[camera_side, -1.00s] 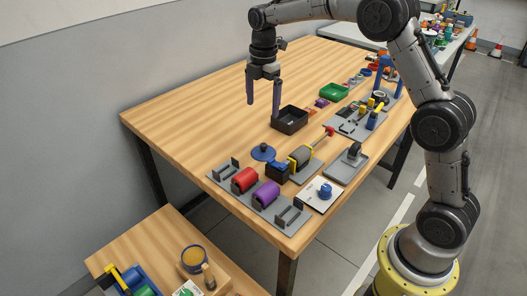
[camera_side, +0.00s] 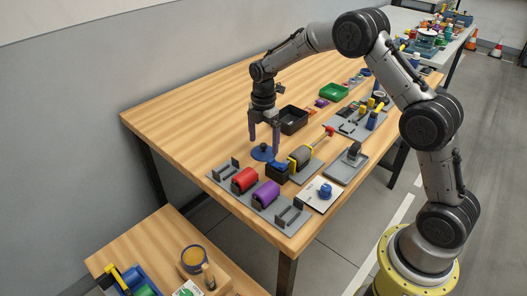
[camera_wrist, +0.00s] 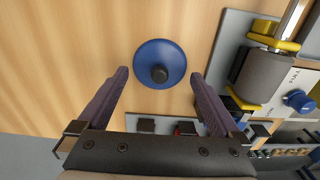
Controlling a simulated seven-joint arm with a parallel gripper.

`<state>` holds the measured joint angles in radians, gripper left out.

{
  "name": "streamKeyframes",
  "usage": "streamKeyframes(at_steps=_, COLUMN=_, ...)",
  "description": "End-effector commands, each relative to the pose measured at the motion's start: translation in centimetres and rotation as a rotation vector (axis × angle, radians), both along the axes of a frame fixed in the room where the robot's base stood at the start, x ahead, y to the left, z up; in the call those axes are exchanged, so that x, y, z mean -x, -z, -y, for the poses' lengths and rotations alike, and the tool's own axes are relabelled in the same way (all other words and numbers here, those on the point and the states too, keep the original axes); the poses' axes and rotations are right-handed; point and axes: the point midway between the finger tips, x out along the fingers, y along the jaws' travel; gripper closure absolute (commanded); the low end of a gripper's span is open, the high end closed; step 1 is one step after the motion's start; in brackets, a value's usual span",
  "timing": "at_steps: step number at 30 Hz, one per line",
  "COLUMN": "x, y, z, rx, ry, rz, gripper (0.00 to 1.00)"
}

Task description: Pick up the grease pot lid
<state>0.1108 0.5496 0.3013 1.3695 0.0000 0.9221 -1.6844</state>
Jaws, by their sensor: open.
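The grease pot lid (camera_side: 262,154) is a round blue disc with a dark knob, lying flat on the wooden bench. In the wrist view the lid (camera_wrist: 160,64) lies just beyond my fingertips, roughly centred between them, with its knob pointing at the camera. My gripper (camera_side: 264,147) is open and empty, pointing down over the lid, one finger to each side of it. In the wrist view my gripper (camera_wrist: 158,80) shows its two purple fingers wide apart. A round pot (camera_side: 193,257) with amber contents stands open on the lower table.
A grey rack (camera_side: 244,198) with a red roller (camera_side: 245,179) and a purple roller (camera_side: 266,193) lies in front of the lid. A yellow-and-grey tool (camera_side: 301,155) sits close on its right. A black bin (camera_side: 293,120) stands behind. The bench to the left is clear.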

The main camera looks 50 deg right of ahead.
Motion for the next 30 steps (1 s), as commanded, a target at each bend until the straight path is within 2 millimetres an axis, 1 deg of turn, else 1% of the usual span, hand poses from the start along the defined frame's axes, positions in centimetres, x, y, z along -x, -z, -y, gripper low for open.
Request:
streamKeyframes(at_steps=1, x=0.1, y=0.8, z=0.0, rx=0.000, ry=0.000, rz=-0.003, gripper=0.00)
streamKeyframes(at_steps=5, x=0.0, y=1.9, z=0.0, rx=0.000, ry=0.000, rz=-0.001, gripper=0.00)
streamKeyframes(at_steps=13, x=0.0, y=2.1, z=0.0, rx=0.000, ry=0.000, rz=0.001, gripper=0.00)
streamKeyframes(at_steps=17, x=0.0, y=2.1, z=0.0, rx=0.000, ry=0.000, rz=0.001, gripper=0.23)
streamKeyframes(at_steps=18, x=0.0, y=2.1, z=0.0, rx=0.000, ry=0.000, rz=0.001, gripper=0.31)
streamKeyframes(at_steps=20, x=0.0, y=2.1, z=0.0, rx=0.000, ry=0.000, rz=0.001, gripper=0.41)
streamKeyframes(at_steps=21, x=0.0, y=2.1, z=0.0, rx=0.000, ry=0.000, rz=0.000, gripper=0.49)
streamKeyframes(at_steps=23, x=0.0, y=2.1, z=0.0, rx=0.000, ry=0.000, rz=0.000, gripper=0.59)
streamKeyframes(at_steps=24, x=0.0, y=2.2, z=0.0, rx=0.000, ry=0.000, rz=-0.001, gripper=0.67)
streamKeyframes(at_steps=26, x=0.1, y=2.2, z=0.0, rx=0.000, ry=0.000, rz=-0.002, gripper=0.77)
streamKeyframes(at_steps=27, x=0.1, y=2.3, z=0.0, rx=-0.001, ry=0.000, rz=-0.003, gripper=0.85)
streamKeyframes(at_steps=29, x=0.1, y=2.3, z=0.0, rx=-0.001, ry=0.000, rz=-0.005, gripper=0.95)
streamKeyframes(at_steps=30, x=0.1, y=2.4, z=0.0, rx=-0.001, ry=0.000, rz=-0.005, gripper=0.96)
